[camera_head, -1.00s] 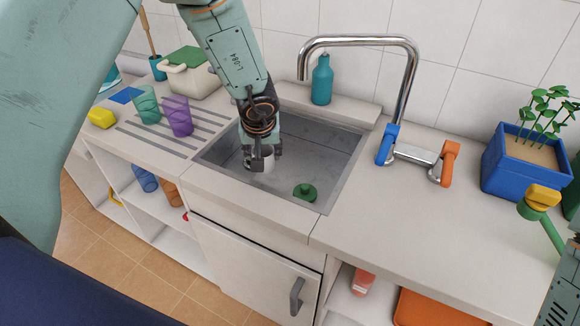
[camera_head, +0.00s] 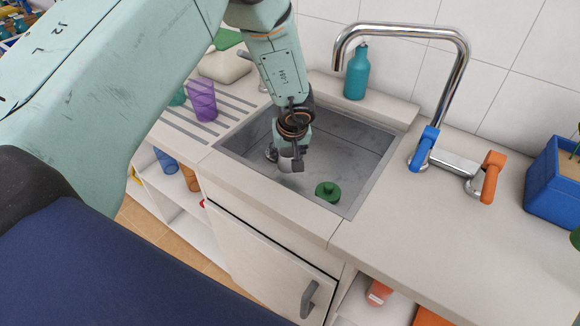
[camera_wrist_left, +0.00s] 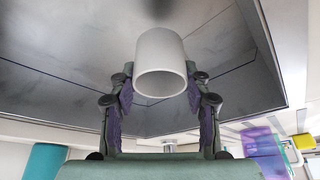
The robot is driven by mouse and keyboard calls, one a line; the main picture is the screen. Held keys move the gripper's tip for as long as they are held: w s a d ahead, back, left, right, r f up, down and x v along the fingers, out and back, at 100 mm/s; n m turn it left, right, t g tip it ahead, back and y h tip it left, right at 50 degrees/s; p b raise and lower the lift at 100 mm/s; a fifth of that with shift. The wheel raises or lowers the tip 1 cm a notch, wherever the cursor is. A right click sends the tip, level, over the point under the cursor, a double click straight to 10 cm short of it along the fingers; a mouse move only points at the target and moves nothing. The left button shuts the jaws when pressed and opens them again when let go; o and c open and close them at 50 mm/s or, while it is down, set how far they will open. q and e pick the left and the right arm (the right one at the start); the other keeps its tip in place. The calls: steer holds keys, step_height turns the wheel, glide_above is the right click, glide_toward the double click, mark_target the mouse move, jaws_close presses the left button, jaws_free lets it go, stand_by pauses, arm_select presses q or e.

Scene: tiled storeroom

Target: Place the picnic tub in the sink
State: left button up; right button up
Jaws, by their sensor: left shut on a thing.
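The picnic tub, a plain white open cylinder (camera_wrist_left: 162,62), is between the fingers of my left gripper (camera_wrist_left: 160,100) in the left wrist view. Its open mouth faces the wrist camera. In the head view the tub (camera_head: 289,164) is partly hidden by the left gripper (camera_head: 286,156), which is shut on it. Both are inside the outline of the grey metal sink (camera_head: 362,180), over its left part. Whether the tub touches the sink floor cannot be told. My right gripper is not in view.
A green round knobbed piece (camera_head: 328,192) lies in the sink, right of the gripper. The chrome tap (camera_head: 455,80) with blue and orange handles stands at the right. A teal bottle (camera_head: 356,72) stands behind; a purple cup (camera_head: 202,99) is on the drainer at left.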

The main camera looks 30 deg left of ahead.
mark_target(289, 164)
arm_select(q)
step_height(289, 164, down, 4)
steer(key=shift+s+d+b, duration=0.1)
steer(key=shift+b, duration=0.85)
steer(key=shift+f, duration=0.15)
steer(key=shift+a, duration=0.2)
steer(key=shift+d, duration=0.1)
steer(key=shift+d, duration=0.1)
steer(key=o, duration=1.1)
steer(key=shift+f, duration=0.1)
steer(key=shift+o, duration=0.2)
